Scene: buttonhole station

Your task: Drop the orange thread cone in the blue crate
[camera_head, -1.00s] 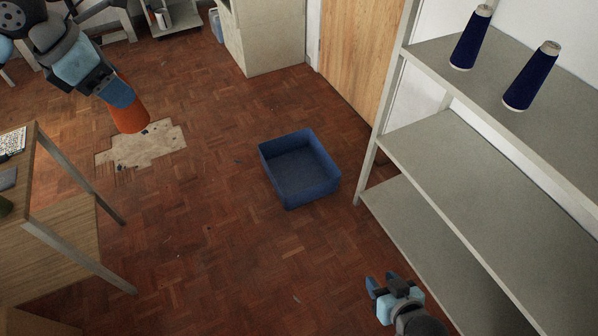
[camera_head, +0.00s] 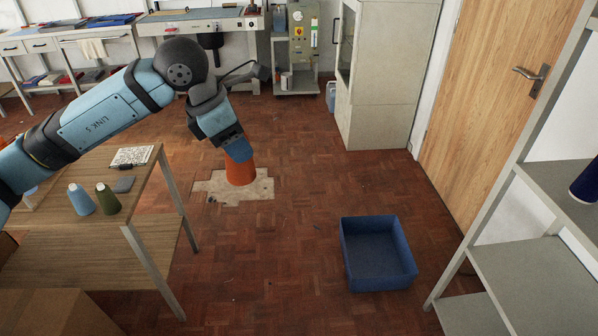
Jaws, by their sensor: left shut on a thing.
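The orange thread cone (camera_head: 240,173) hangs upright from my left gripper (camera_head: 238,152), which is shut on its upper part. In the head view the cone shows in front of a pale bare patch of floor, and it looks to be held in the air. The blue crate (camera_head: 377,283) stands on the parquet floor to the right of the cone and nearer to me. The crate is open at the top and looks empty. The left gripper and cone are apart from the crate. My right gripper is out of view.
A grey shelf (camera_head: 540,275) stands right of the crate with a dark blue cone (camera_head: 585,182). Floor between cone and crate is clear.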

